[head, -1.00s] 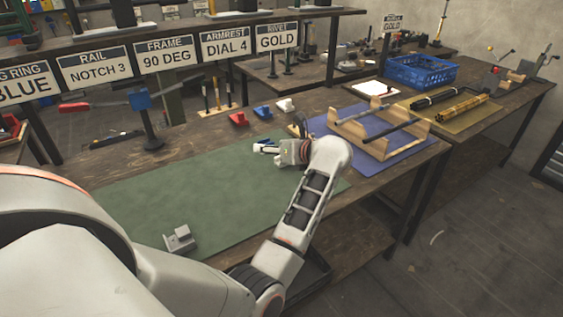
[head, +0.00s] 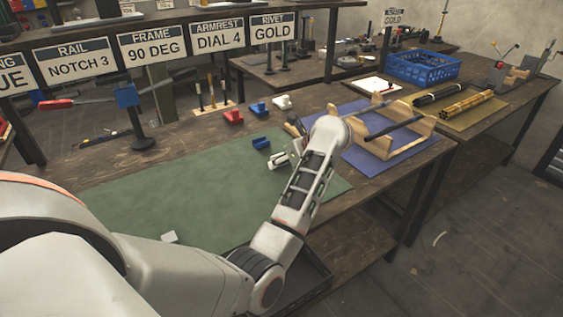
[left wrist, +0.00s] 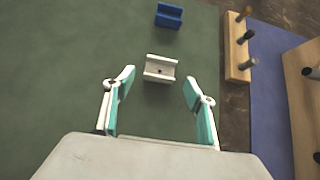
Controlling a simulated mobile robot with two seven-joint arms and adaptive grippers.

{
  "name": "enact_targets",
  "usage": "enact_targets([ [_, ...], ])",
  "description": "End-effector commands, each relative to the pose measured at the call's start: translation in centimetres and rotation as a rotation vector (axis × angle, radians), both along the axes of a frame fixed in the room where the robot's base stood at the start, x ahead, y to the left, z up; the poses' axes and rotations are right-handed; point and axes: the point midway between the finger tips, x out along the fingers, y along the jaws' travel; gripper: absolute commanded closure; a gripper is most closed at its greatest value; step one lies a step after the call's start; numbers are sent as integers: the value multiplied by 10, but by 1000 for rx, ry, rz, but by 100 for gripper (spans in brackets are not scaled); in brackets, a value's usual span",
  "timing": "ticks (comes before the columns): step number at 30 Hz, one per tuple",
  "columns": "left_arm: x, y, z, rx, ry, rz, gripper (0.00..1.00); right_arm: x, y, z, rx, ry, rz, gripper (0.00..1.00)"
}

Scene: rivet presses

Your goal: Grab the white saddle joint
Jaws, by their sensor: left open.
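A white saddle joint (left wrist: 160,69) lies on the green mat in the left wrist view, just ahead of my left gripper's (left wrist: 157,88) fingertips and between their lines. The gripper is open, with a clear gap on both sides of the joint. In the head view my left gripper (head: 281,160) is low over the mat's right part; finger and joint are hard to tell apart there. A blue saddle joint (head: 261,143) lies just beyond; it also shows in the left wrist view (left wrist: 169,15). My right gripper is out of view.
A wooden peg block (left wrist: 237,46) stands right of the mat. A wooden frame (head: 380,133) lies on the blue mat (head: 362,157). The green mat's (head: 180,195) left part is mostly clear.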

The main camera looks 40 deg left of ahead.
Motion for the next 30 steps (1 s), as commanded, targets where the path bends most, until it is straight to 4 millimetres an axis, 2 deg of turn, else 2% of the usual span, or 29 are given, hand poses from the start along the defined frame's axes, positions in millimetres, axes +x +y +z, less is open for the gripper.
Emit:
enact_targets([
  [1, 0, 2, -10, 2, 4, 0, 44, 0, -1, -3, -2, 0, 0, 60],
  [2, 0, 3, -11, 2, 4, 0, 44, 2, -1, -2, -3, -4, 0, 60],
  [9, 1, 3, -9, 0, -1, -2, 44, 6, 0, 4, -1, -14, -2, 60],
  [10, 1, 3, -9, 0, -1, -2, 47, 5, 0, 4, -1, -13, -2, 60],
  [12, 1, 3, -9, 1, -1, -2, 65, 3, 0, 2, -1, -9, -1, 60],
  [14, 1, 3, -9, 1, -1, -2, 79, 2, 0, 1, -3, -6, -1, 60],
  [24, 1, 3, -8, 1, -1, -2, 79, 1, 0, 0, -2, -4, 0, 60],
  [26, 1, 3, -3, 0, -2, -1, 79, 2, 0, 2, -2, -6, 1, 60],
  [30, 2, 2, 18, -1, -6, -2, 79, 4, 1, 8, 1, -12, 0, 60],
])
